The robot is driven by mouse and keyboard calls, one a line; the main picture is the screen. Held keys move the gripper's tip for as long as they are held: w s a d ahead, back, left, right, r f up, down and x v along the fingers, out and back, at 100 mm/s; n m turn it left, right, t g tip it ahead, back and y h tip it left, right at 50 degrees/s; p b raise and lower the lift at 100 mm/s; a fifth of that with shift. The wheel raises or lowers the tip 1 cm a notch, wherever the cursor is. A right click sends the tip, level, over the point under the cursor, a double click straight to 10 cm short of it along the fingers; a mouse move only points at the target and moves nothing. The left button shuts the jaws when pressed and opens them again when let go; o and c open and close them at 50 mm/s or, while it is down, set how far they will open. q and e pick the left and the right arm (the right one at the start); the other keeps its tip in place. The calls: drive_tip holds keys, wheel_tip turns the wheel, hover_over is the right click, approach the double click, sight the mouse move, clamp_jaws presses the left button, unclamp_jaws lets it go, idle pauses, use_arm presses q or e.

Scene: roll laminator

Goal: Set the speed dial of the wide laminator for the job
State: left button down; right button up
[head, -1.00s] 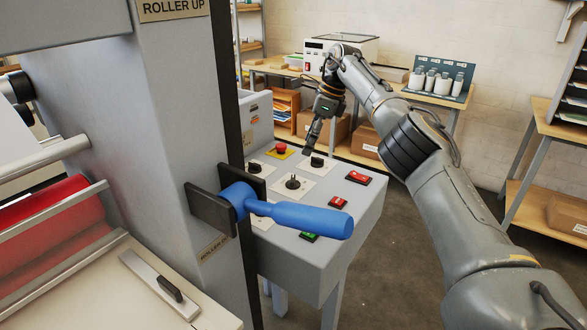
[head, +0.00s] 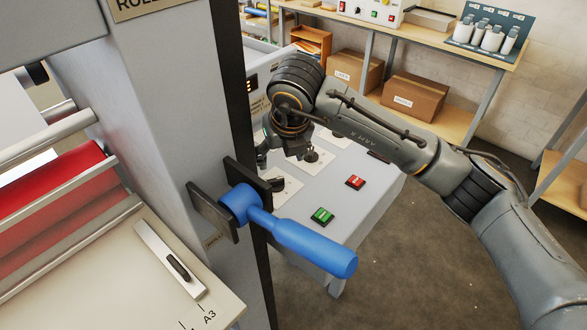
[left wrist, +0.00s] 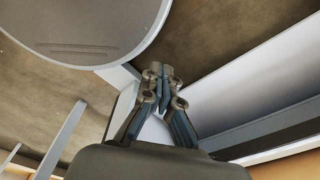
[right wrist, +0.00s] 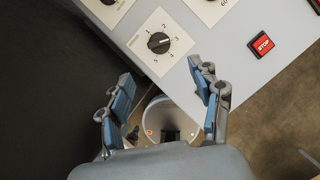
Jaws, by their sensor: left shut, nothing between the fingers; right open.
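The wide laminator's grey control panel (head: 345,215) stands right of its upright post. In the right wrist view a black dial (right wrist: 158,42) sits on a white plate with numbers around it; its label is too small to read. Parts of other dial plates show at that view's top edge. In the head view one dial (head: 312,156) shows beside my right gripper (head: 283,155), another (head: 277,185) nearer the post. My right gripper (right wrist: 163,103) is open and empty above the panel, the numbered dial beyond its fingertips. My left gripper (left wrist: 160,75) is shut and empty.
A blue-handled lever (head: 300,245) juts from the post in front of the panel. A red STOP button (right wrist: 262,43) and a green button (head: 322,216) lie on the panel. Shelves with cardboard boxes (head: 413,97) stand behind. The floor right of the panel is clear.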

sight(276, 180)
drive_tip(key=p+x, duration=0.3)
drive_tip(key=x, duration=0.7)
drive_tip(key=shift+w+a+f, duration=0.1)
drive_tip(key=shift+a+f, duration=0.05)
drive_tip(key=shift+f, duration=0.15)
drive_tip(key=shift+w+f, duration=0.2)
drive_tip(key=shift+f, duration=0.3)
